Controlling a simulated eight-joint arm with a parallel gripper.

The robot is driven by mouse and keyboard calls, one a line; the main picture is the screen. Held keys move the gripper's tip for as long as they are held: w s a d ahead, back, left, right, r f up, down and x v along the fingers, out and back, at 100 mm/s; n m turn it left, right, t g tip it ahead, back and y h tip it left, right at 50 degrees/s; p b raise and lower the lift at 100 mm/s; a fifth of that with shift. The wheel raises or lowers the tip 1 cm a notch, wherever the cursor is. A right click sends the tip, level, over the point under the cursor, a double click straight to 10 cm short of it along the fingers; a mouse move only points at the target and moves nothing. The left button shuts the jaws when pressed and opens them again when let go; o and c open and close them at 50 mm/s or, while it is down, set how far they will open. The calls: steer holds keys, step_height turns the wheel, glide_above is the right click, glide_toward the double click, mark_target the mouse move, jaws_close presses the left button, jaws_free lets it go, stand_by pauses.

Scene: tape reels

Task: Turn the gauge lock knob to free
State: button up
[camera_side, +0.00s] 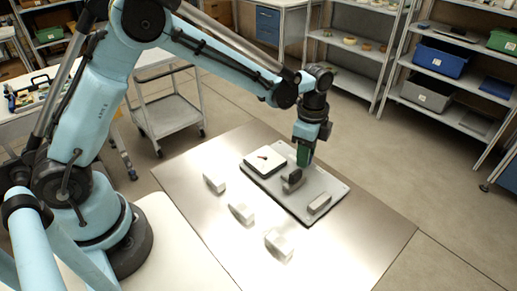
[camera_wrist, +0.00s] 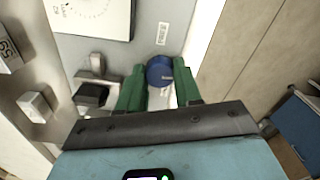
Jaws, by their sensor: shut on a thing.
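The gauge is a grey plate (camera_side: 329,185) on the metal table, with a square white dial (camera_side: 264,160) that has a dark pointer. In the wrist view the dial (camera_wrist: 95,18) shows scale marks at the top. A round blue knob (camera_wrist: 160,70) is on the plate, between the two green fingers of my gripper (camera_wrist: 159,82). My gripper is shut on the blue knob. In the side view my gripper (camera_side: 304,155) points down at the plate's far side, and the knob is hidden there. No lock or free marking is readable.
A dark block in a grey bracket (camera_side: 292,179) stands on the plate near my gripper; it also shows in the wrist view (camera_wrist: 92,94). A pale bar (camera_side: 319,204) lies on the plate. Pale blocks (camera_side: 241,213) stand in a row on the table. The table's right front is clear.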

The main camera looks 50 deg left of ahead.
steer(key=n, duration=0.8)
steer(key=shift+n, duration=0.4)
steer(key=n, duration=0.4)
steer(key=shift+n, duration=2)
steer(key=o, duration=1)
steer(key=shift+o, duration=0.2)
step_height(320, 180, up, 12)
